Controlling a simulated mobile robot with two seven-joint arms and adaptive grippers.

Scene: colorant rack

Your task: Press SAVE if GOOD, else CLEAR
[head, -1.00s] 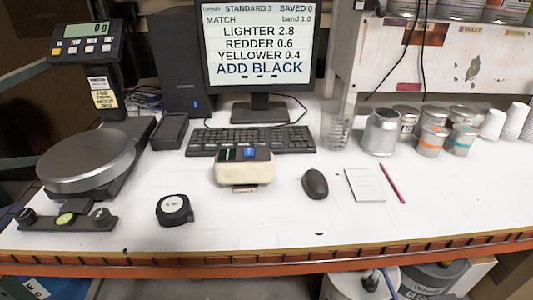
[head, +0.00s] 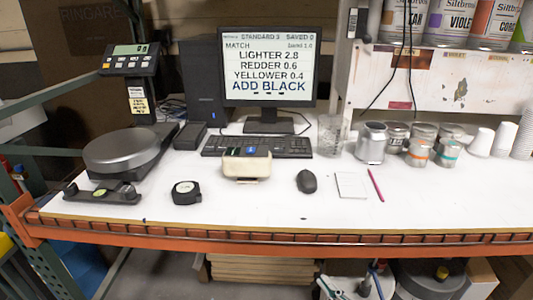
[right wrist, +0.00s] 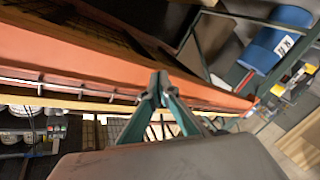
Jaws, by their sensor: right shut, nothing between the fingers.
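The monitor (head: 269,66) stands at the back of the bench. It reads MATCH, LIGHTER 2.8, REDDER 0.6, YELLOWER 0.4, ADD BLACK, under STANDARD 3 and SAVED 0. No GOOD shows on it. A cream handheld device (head: 246,169) with a dark top and small green and blue patches sits in front of the keyboard (head: 258,146); its labels are too small to read. My right gripper (head: 328,285) is low at the bottom edge, below the bench front. In the right wrist view its teal fingertips (right wrist: 159,80) meet, empty. My left gripper is out of view.
A scale (head: 124,149) and a tape measure (head: 186,192) are on the left. A mouse (head: 307,181), notepad (head: 351,186), pink pencil (head: 376,185), glass beaker (head: 331,135) and several cans are on the right. The orange bench beam (head: 200,242) lies between gripper and bench top. The front strip is mostly clear.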

